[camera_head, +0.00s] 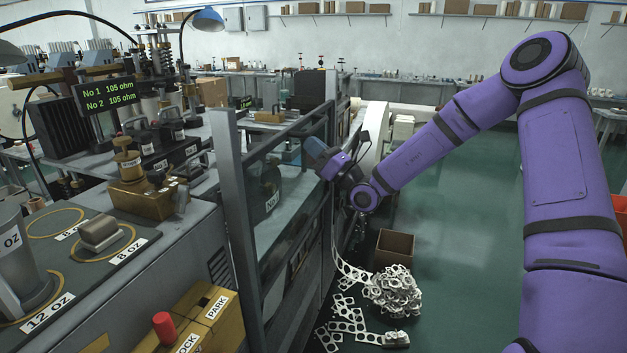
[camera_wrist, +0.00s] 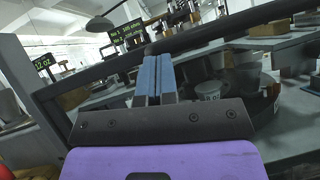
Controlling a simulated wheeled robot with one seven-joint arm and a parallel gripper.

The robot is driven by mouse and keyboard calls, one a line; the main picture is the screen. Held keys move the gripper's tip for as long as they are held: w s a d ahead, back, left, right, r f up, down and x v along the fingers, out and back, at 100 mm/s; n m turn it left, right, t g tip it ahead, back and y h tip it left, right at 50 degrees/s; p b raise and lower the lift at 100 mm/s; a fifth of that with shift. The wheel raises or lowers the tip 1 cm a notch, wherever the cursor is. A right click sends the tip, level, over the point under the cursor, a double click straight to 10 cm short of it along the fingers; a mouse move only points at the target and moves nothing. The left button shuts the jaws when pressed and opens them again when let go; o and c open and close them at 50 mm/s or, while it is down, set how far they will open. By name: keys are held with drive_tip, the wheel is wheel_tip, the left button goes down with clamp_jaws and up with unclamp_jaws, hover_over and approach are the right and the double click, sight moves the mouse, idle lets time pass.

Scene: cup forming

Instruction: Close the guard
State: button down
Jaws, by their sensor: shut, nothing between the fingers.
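The guard (camera_head: 290,133) is a clear panel in a dark frame along the machine's aisle side, between a grey post (camera_head: 232,190) and a dark far post. I cannot tell how far along its travel it stands. In the wrist view its dark top rail (camera_wrist: 225,33) slants up to the right, just beyond my fingertips. My gripper (camera_head: 309,146) is at the far part of the guard, near its top rail. Its blue fingers (camera_wrist: 157,60) are pressed together and empty. I cannot tell whether they touch the rail.
Scrap paper webbing (camera_head: 393,292) is heaped on the floor by a brown box (camera_head: 394,247). A yellow box with a red knob (camera_head: 163,325) and PARK label is at the near left. Readout (camera_head: 108,95) shows 105 ohm twice. The green aisle floor at right is open.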

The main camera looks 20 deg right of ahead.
wheel_tip(320, 180, up, 10)
idle(0.3)
idle(0.3)
